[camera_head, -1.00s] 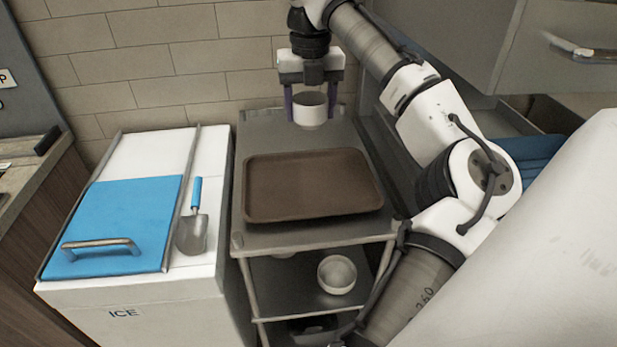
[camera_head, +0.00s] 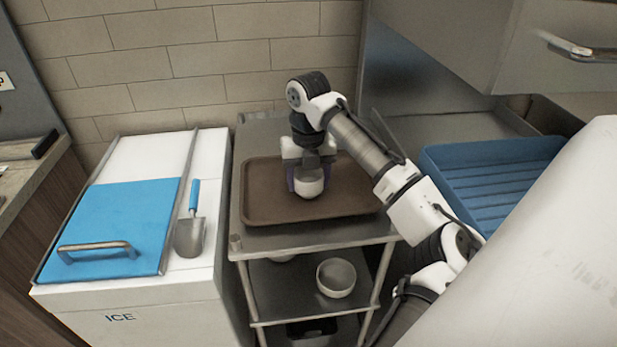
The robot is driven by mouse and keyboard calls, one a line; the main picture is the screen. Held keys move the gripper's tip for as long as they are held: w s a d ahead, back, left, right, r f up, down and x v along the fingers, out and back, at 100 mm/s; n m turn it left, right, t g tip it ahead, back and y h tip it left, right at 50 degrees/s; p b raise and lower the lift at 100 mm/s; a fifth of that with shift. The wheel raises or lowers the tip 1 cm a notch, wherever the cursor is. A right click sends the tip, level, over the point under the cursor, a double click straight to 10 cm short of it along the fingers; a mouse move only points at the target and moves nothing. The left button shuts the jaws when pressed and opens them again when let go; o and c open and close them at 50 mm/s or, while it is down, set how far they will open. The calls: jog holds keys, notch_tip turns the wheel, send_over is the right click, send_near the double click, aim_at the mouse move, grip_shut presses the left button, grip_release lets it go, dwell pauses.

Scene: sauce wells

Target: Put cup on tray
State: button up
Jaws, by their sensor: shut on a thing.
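A small white cup (camera_head: 309,187) is in my gripper (camera_head: 308,180), which points down with its purple fingers on either side of the cup. The gripper is shut on the cup. The cup is upright over the middle of the brown tray (camera_head: 268,212). I cannot tell whether its base touches the tray or hangs just above it. The tray lies flat on the top of a grey metal cart, and no other thing shows on it. My wrist and forearm hide part of the tray's far right side.
The cart's lower shelf holds a white bowl (camera_head: 336,277). To the left stands a white ice chest (camera_head: 150,300) with a blue lid (camera_head: 115,225) and a scoop (camera_head: 190,232). A blue ribbed bin (camera_head: 490,180) is at the right, below a metal drawer. A tiled wall closes the back.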

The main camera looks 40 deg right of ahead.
jog(key=shift+f, duration=0.2)
jog(key=o, duration=1)
jog(key=shift+r, duration=0.15)
